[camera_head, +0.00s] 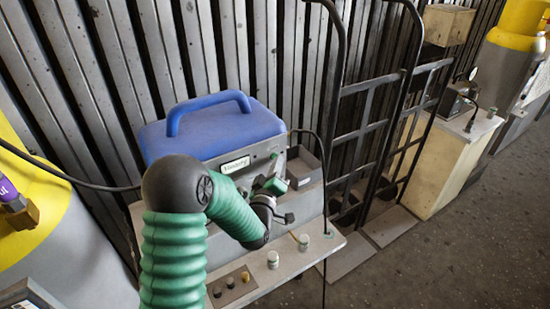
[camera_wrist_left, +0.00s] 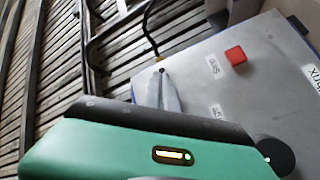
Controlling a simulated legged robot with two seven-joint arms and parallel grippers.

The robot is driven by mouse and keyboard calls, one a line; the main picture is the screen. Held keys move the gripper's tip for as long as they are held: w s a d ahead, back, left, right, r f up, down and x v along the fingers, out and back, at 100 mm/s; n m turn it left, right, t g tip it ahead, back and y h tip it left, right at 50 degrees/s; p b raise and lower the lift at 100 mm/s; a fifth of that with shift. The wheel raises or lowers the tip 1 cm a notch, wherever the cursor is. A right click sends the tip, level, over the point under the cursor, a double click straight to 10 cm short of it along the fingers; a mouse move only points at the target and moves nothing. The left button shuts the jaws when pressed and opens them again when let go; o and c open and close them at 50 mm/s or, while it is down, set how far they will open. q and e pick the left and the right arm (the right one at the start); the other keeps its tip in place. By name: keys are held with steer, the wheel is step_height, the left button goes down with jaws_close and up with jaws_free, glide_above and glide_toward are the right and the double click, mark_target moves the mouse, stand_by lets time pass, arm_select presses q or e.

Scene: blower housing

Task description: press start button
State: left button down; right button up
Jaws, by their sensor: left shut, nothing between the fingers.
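The blower unit is a grey box with a blue lid (camera_head: 215,130) on a bench against the slatted wall. In the left wrist view its grey panel (camera_wrist_left: 205,80) carries a square red button (camera_wrist_left: 235,55) and two small labels, too blurred to read surely. My left gripper (camera_wrist_left: 161,75) is shut and empty, its fingers over the panel, left of the red button and apart from it in the picture. In the head view my left gripper (camera_head: 287,217) is at the front of the unit, and my green arm hides part of it. No start button can be surely told; my gripper body covers the lower panel.
Small capped knobs (camera_head: 272,259) stand on the bench front. A black cable (camera_head: 322,170) hangs beside the unit. Hand trucks (camera_head: 380,120) stand to the right, with a cream cabinet (camera_head: 440,160) beyond. A yellow-topped cylinder (camera_head: 40,205) is at left. The floor at lower right is clear.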

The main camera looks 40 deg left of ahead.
stand_by(0.6)
arm_select(q)
steer(key=shift+s+d, duration=0.2)
steer(key=shift+d, duration=0.2)
steer(key=s+d+b, duration=0.1)
steer(key=s+d, duration=0.1)
steer(key=d, duration=0.3)
steer(key=shift+s+d, duration=0.15)
steer(key=shift+d, duration=0.15)
stand_by(0.4)
